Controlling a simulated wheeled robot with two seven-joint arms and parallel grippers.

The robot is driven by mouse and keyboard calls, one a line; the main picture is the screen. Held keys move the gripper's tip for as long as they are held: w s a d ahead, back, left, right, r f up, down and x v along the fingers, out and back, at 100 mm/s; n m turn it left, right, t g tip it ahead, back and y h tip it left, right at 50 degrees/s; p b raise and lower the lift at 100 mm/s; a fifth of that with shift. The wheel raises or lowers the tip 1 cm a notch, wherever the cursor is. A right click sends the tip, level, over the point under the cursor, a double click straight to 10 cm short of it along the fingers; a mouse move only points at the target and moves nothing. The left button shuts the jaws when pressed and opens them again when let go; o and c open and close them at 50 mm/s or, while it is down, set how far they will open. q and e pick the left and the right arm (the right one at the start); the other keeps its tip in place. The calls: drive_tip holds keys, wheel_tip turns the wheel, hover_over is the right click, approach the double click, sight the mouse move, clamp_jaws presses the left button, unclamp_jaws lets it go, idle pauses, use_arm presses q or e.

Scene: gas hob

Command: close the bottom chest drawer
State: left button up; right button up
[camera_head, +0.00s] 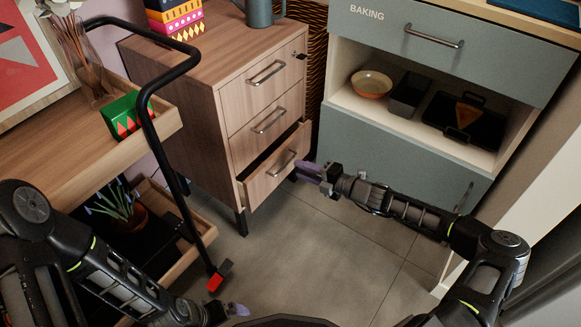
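The wooden chest (190,85) stands left of centre with three drawers, each with a metal bar handle. Its bottom drawer (262,186) is pulled partly out, with a dark gap above its front. The upper two drawers look closed. My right gripper (308,172) reaches in from the right, its purple fingertips just right of the bottom drawer's front, near its handle (281,164). I cannot tell whether it touches the drawer or how far its fingers are apart. My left gripper (237,310) is low at the bottom edge, away from the chest, its fingers too small to judge.
A wooden cart (80,152) with a black rail (155,130) stands left of the chest. A grey-green baking cabinet (385,155) stands at the right, with an open shelf of bakeware. Grey floor (310,245) is clear in front of the chest.

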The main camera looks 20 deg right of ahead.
drive_tip(key=b+x, duration=0.1)
drive_tip(key=x, duration=0.4)
drive_tip(key=shift+b, duration=0.35)
clamp_jaws()
drive_tip(key=shift+a, duration=0.1)
idle(1.0)
